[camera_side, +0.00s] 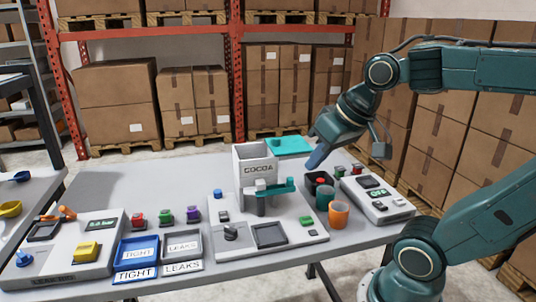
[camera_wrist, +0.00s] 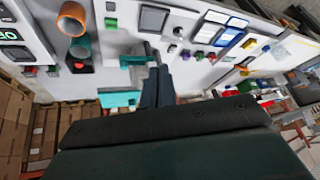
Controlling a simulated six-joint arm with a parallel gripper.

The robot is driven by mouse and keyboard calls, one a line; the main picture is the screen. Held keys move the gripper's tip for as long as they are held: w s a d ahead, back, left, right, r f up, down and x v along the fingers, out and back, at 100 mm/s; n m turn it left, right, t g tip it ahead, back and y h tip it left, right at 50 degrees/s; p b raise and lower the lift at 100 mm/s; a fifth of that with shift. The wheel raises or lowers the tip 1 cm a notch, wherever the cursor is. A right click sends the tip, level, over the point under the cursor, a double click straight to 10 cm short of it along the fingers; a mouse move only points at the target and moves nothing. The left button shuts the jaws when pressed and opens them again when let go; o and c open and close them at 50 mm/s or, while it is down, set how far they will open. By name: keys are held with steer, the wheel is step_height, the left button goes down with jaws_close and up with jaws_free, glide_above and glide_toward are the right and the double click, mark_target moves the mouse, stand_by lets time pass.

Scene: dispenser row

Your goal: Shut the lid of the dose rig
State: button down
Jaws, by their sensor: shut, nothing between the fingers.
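The dose rig is a pale hopper marked COCOA (camera_side: 255,168) on a light base plate (camera_side: 285,245). Its teal lid (camera_side: 290,146) stands open, sticking out flat behind and to the right of the hopper's top, which is uncovered. The lid also shows in the wrist view (camera_wrist: 118,99), left of the fingers. A teal bar (camera_side: 275,187) sits below the hopper. My gripper (camera_side: 316,160) is shut and empty, just right of the lid in the side view; I cannot tell whether it touches. In the wrist view my gripper (camera_wrist: 158,85) covers part of the rig.
An orange cup (camera_side: 339,214), a dark box with a red item (camera_side: 319,182) and a panel with a green display (camera_side: 376,195) stand right of the rig. Blue and grey trays (camera_side: 137,254) lie to its left. Bare table shows behind them.

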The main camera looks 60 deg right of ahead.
steer(key=w+d+r+m+h, duration=0.1)
steer(key=w+d+m, duration=0.1)
steer(key=d+m, duration=0.3)
steer(key=w+d+r+m+t+h, duration=0.1)
steer(key=w+d+r+m, duration=0.1)
steer(key=d, duration=1)
steer(key=w+m, duration=0.1)
steer(key=m, duration=0.1)
steer(key=shift+w+d+m, duration=0.15)
steer(key=shift+d+m, duration=0.05)
steer(key=shift+m, duration=0.2)
steer(key=shift+w, duration=0.1)
glide_toward(282, 144)
steer(key=f, duration=0.1)
steer(key=d+f, duration=0.1)
steer(key=f, duration=0.1)
steer(key=s+d+f, duration=0.1)
steer(key=shift+d+f, duration=0.1)
steer(key=shift+f, duration=0.1)
steer(key=shift+w+f, duration=0.1)
steer(key=shift+w, duration=0.3)
steer(key=shift+w+a, duration=0.25)
steer(key=shift+w, duration=0.55)
steer(key=shift+w+a, duration=0.3)
steer(key=shift+w, duration=0.5)
steer(key=shift+w+a, duration=3.85)
steer(key=shift+a, duration=0.1)
